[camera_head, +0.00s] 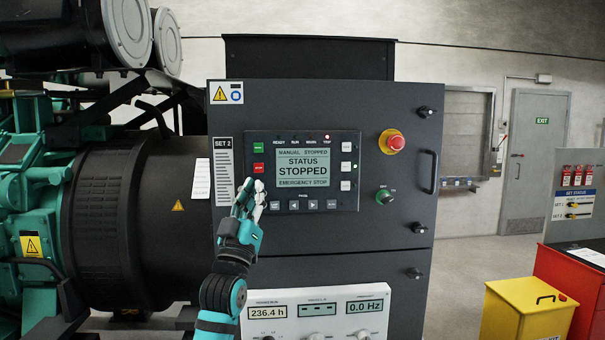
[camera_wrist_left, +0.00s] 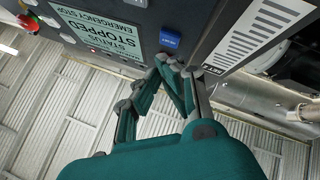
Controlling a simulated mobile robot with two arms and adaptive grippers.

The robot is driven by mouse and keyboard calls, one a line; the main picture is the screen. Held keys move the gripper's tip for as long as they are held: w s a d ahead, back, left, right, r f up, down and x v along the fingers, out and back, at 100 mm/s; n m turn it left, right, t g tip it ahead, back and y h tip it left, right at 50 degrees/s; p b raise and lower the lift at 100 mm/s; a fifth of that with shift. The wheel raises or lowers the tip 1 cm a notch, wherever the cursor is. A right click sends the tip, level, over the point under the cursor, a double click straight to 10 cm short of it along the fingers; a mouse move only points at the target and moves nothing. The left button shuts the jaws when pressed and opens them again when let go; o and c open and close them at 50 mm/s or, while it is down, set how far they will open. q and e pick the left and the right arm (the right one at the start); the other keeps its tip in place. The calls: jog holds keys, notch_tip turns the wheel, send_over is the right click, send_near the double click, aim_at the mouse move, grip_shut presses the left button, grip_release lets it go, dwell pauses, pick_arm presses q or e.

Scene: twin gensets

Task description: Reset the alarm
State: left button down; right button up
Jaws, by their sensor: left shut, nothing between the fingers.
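The dark control cabinet (camera_head: 320,105) carries a controller panel (camera_head: 268,142) with a lit display (camera_head: 303,168) reading "MANUAL STOPPED", "STATUS STOPPED" and "EMERGENCY STOP". My left gripper (camera_head: 250,186) is shut and empty, just in front of the panel's lower left part, below the red STOP button (camera_head: 258,168). In the left wrist view, my left gripper (camera_wrist_left: 166,62) has its fingertips close to a blue button (camera_wrist_left: 170,38). I cannot tell whether they touch. The fingers seem to hide this button in the head view. My right gripper is not in view.
A red emergency stop knob (camera_head: 396,142) on a yellow plate and a green selector (camera_head: 384,196) are right of the panel. A white meter panel (camera_head: 315,297) is below. The generator (camera_head: 125,190) stands left. A yellow box (camera_head: 525,312) and red cabinet (camera_head: 585,285) stand right.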

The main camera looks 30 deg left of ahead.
pick_arm(q)
jog(key=shift+w, duration=0.15)
dwell(0.3)
jog(key=shift+w+a, duration=0.25)
jog(key=shift+w+a, duration=0.2)
jog(key=shift+w, duration=0.15)
dwell(0.8)
jog(key=shift+s+d, duration=0.5)
jog(key=shift+s, duration=0.25)
jog(key=shift+s, duration=0.1)
jog(key=s+d, duration=0.2)
jog(key=s, duration=0.1)
jog(key=s+d, duration=0.1)
jog(key=s, duration=0.1)
jog(key=shift+p, duration=0.35)
dwell(0.5)
